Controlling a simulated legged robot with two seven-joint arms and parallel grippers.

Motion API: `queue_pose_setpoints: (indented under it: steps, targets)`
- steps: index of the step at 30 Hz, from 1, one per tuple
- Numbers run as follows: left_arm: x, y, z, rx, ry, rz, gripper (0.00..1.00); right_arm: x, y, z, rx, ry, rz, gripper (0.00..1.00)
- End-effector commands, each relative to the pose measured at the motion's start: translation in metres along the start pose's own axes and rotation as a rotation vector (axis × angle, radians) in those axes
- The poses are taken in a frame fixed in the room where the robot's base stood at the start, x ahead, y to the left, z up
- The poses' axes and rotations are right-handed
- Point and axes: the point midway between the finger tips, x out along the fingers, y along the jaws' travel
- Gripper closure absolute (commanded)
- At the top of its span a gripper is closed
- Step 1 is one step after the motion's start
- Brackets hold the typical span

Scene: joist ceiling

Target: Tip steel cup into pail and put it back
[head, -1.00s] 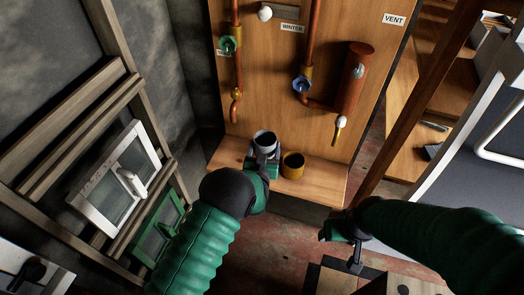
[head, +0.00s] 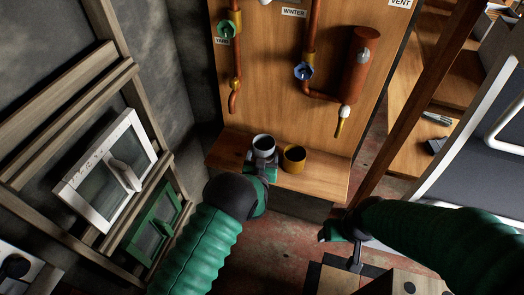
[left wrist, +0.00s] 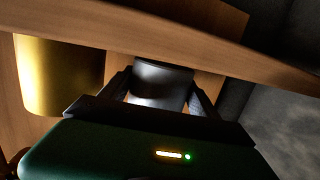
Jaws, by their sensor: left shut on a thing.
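The steel cup (head: 264,143) is upright, with its open mouth showing in the head view. My left gripper (head: 261,158) is shut on it from the near side. In the left wrist view the cup (left wrist: 160,82) sits between the two dark fingers. The pail (head: 294,160), brass-yellow and open-topped, stands just right of the cup on the wooden shelf (head: 325,184). It shows at the left of the left wrist view (left wrist: 60,75). I cannot tell whether the cup touches the shelf. My right gripper (head: 336,233) is low at the right; its fingers are unclear.
A wooden panel with copper pipes (head: 310,45), a blue valve (head: 303,71) and a green valve (head: 225,30) rises behind the shelf. A small tap (head: 343,118) hangs above its right part. Window frames (head: 108,170) line the left wall. A wooden post (head: 418,100) stands right.

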Motion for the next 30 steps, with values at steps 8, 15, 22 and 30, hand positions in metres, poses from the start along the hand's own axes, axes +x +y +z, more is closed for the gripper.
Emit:
queue_pose_setpoints:
  steps: [8, 15, 22, 30]
  targets:
    - [0.0012, 0.0002, 0.0062, 0.0, 0.001, 0.0, 1.0, 0.0058, 0.0, 0.0014, 0.0, 0.0, 0.0, 0.32]
    - [0.0017, 0.0002, 0.0091, 0.0, 0.002, 0.0, 0.25, 0.0081, 0.0, 0.0019, 0.0, 0.0, 0.0, 0.32]
    - [0.0016, 0.0001, 0.0093, 0.0, 0.001, 0.0, 0.04, 0.0079, 0.0, 0.0019, 0.0, 0.0, 0.0, 0.32]
    - [0.0009, 0.0001, 0.0065, 0.0, -0.001, 0.0, 0.04, 0.0048, 0.0, 0.0012, 0.0, 0.0, 0.0, 0.32]
